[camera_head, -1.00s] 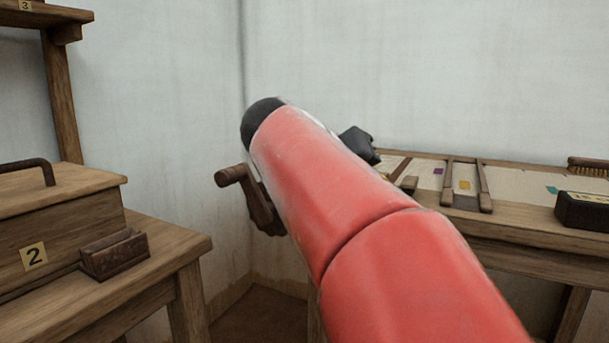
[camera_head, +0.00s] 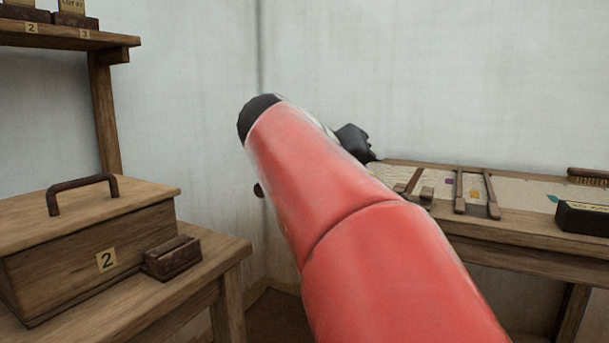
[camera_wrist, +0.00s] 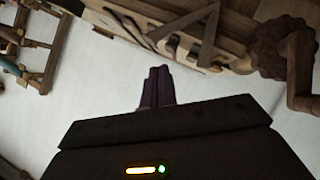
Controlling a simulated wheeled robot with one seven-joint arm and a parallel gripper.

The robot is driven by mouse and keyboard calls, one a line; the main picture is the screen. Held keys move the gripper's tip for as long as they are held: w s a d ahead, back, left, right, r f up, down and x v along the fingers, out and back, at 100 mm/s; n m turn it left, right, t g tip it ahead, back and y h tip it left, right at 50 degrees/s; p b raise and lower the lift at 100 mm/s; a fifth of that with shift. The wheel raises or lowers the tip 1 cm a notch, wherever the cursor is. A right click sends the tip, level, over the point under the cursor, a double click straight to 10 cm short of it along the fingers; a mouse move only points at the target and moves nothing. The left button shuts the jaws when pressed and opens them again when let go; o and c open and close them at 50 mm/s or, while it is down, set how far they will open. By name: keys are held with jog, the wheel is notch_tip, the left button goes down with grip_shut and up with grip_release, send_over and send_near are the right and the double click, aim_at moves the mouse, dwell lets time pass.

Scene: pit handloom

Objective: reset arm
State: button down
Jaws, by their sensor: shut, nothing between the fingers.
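My gripper (camera_wrist: 158,88) shows in the wrist view with its two dark fingers together and nothing between them. Beyond the fingertips is a pale, bare surface. In the head view my red arm reaches up from the lower right toward the middle, and a dark part of it shows near the wall corner. The gripper's fingers cannot be made out in the head view.
At left, a lidded wooden box marked 2 (camera_head: 95,235) with a dark handle and a small brown holder (camera_head: 172,257) stand on a table. A shelf (camera_head: 60,38) is above. At right is a wooden bench (camera_head: 500,232) with a dark block (camera_head: 582,217). A wooden crank (camera_wrist: 298,75) shows in the wrist view.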

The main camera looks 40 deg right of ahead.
jog(key=s+a+f+n+t+y+p, duration=0.2)
jog(key=a+f+n+y, duration=0.2)
jog(key=a+f, duration=0.8)
jog(key=s+a+f+n+t+y+p, duration=0.2)
jog(key=a+f+n+y, duration=0.3)
jog(key=a+f, duration=0.8)
jog(key=s+a+t+y, duration=0.1)
jog(key=a+y, duration=0.2)
jog(key=shift+a+f+y+p, duration=0.25)
jog(key=shift+a+y+p, duration=0.05)
jog(key=shift+p, duration=0.1)
jog(key=shift+d, duration=0.1)
